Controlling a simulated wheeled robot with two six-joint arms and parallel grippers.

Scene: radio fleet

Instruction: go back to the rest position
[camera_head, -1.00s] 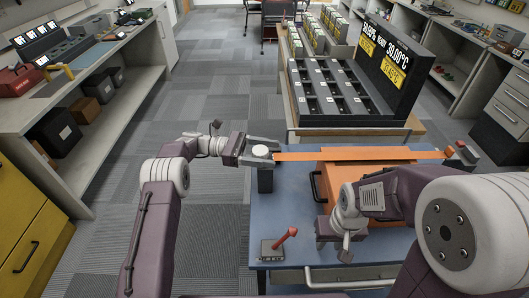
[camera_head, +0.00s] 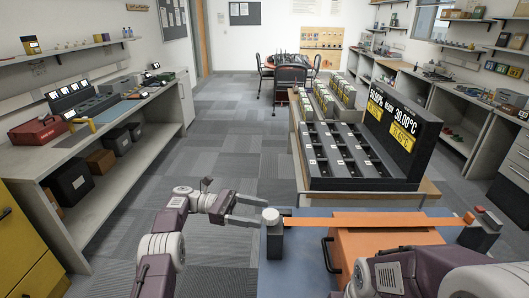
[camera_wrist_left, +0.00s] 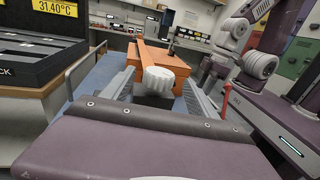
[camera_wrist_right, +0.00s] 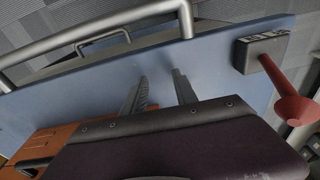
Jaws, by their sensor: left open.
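My left gripper (camera_head: 252,211) is open and empty, its fingers pointing right toward the white round knob (camera_head: 271,214) at the left end of the long orange bar (camera_head: 375,221). In the left wrist view, the white knob (camera_wrist_left: 158,79) shows beyond the spread fingers (camera_wrist_left: 155,98), in line with the gap. My right gripper is out of the head view. In the right wrist view its two fingers (camera_wrist_right: 160,86) are apart with nothing between them, above the blue cart top (camera_wrist_right: 215,65). My right arm (camera_head: 400,275) covers the lower right of the head view.
The orange case (camera_head: 370,246) sits on the blue cart (camera_head: 290,270) under the bar. A black slotted rack (camera_head: 345,160) stands behind the cart. The floor left of the cart (camera_head: 225,140) is clear.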

